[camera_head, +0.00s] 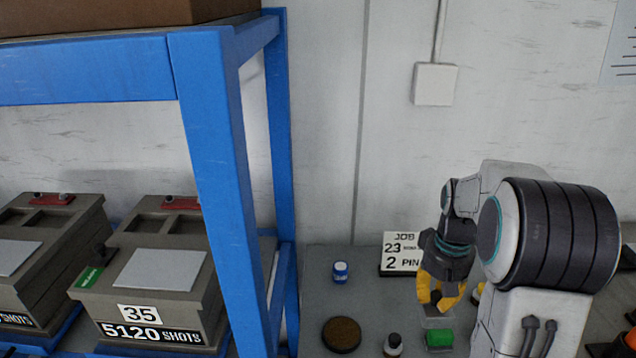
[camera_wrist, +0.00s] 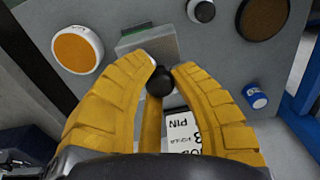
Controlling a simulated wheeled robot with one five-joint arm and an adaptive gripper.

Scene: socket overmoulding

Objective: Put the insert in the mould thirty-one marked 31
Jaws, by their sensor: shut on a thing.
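My gripper (camera_head: 437,297) is low over the grey bench, its yellow fingers closed. In the wrist view my gripper (camera_wrist: 163,75) is shut on a small part with a round black knob (camera_wrist: 160,83), which I take for the insert. A grey plate (camera_wrist: 158,46) with a green edge lies just beyond the knob; I cannot tell whether the two are joined. In the head view a green block (camera_head: 439,338) shows just below the fingers. No mould marked 31 can be read. A grey mould marked 35 (camera_head: 165,268) stands on the blue rack at left.
Another grey mould (camera_head: 32,258) stands left of it. A blue rack post (camera_head: 222,180) separates moulds and bench. On the bench are a job card (camera_head: 401,253), a blue-and-white jar (camera_head: 340,272), a brown disc (camera_head: 341,334), a small bottle (camera_head: 393,345) and an orange-topped round container (camera_wrist: 77,48).

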